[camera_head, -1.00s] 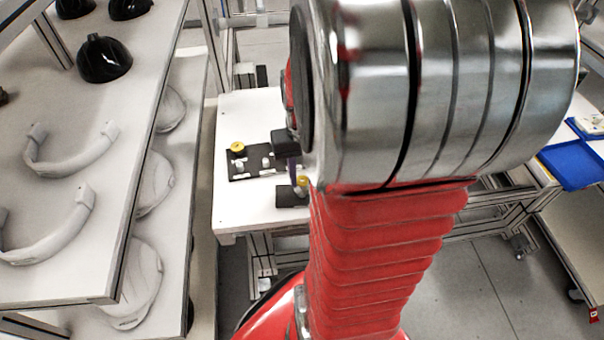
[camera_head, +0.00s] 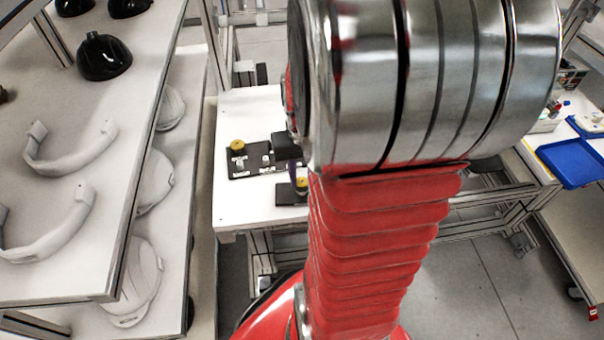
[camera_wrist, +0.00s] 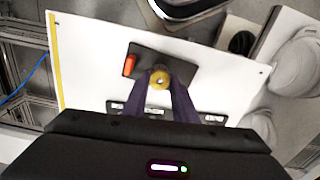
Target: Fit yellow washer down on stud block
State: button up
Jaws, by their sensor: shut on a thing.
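My gripper (camera_wrist: 161,84) has purple fingers shut on the yellow washer (camera_wrist: 161,77), which lies between the fingertips in the wrist view. In the head view the washer (camera_head: 302,183) shows beside my arm. The dark stud block (camera_wrist: 190,57) lies directly behind the washer in the wrist view, with an orange piece (camera_wrist: 130,64) at its left. In the head view the block (camera_head: 288,194) is partly hidden by my arm. The washer overlaps the block in both views. I cannot tell whether it touches the block or is around a stud.
A dark board (camera_head: 240,171) with white labels lies farther back on the white table (camera_head: 238,205). Another yellow ring-shaped piece (camera_head: 237,146) is on it. A shelf (camera_head: 75,215) with helmet parts stands at the left. A blue tray (camera_head: 572,162) is at the right.

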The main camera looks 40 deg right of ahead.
jog(key=shift+f, duration=0.6)
jog(key=o, duration=1.1)
jog(key=shift+r, duration=0.1)
notch_tip(320, 180, up, 14)
jog(key=shift+f, duration=0.2)
dwell(0.7)
jog(key=a+r+n+t, duration=0.1)
jog(key=a+n+t, duration=0.1)
jog(key=a, duration=0.5)
jog(key=a+r+n+t, duration=0.1)
jog(key=a+r+n, duration=0.1)
jog(key=a, duration=0.5)
jog(key=a+r+n+t, duration=0.1)
jog(key=a+n+t, duration=0.1)
jog(key=a, duration=0.5)
jog(key=shift+s+a+r+t, duration=0.15)
jog(key=shift+s+r+t, duration=0.15)
